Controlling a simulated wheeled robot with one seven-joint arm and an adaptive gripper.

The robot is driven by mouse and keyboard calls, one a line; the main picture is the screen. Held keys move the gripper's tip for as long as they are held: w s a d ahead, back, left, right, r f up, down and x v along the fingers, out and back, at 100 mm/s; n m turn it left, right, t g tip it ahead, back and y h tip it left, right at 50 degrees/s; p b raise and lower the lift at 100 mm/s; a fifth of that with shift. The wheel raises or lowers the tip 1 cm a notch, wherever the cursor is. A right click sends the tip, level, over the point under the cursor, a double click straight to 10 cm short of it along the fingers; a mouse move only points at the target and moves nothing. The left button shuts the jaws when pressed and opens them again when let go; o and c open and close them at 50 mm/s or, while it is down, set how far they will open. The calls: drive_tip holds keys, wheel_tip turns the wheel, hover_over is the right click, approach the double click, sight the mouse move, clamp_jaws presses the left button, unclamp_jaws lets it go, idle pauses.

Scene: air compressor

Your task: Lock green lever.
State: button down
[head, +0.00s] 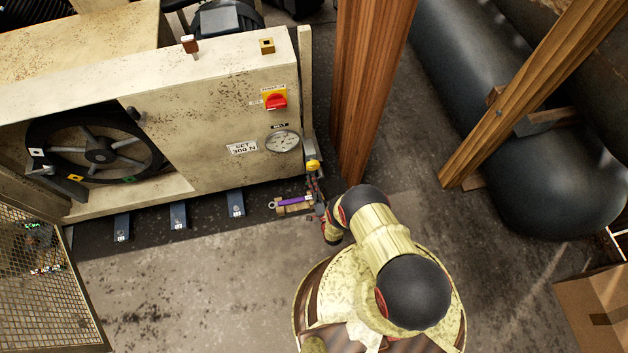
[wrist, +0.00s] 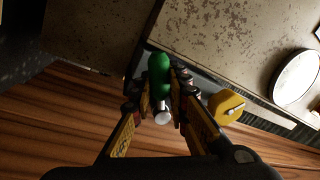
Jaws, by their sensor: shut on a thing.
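The green lever (wrist: 160,72) shows in the wrist view between the fingers of my gripper (wrist: 161,103), which is shut on it. A pale round end (wrist: 162,117) shows at the lower end of the green part. In the head view my gripper (head: 316,200) is low at the right end of the beige compressor (head: 225,120), below a yellow part (head: 313,165). The green lever cannot be made out there. A yellow round part (wrist: 226,106) is just right of the fingers in the wrist view.
The compressor face carries a red switch (head: 276,101) and a dial gauge (head: 283,141). A purple item (head: 291,201) lies left of my gripper. A wooden post (head: 365,90) stands close behind it. A dark tank (head: 520,130) is at right. Floor at lower left is open.

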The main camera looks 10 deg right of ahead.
idle(0.3)
drive_tip(key=c, duration=1.8)
unclamp_jaws()
drive_tip(key=shift+o, duration=0.4)
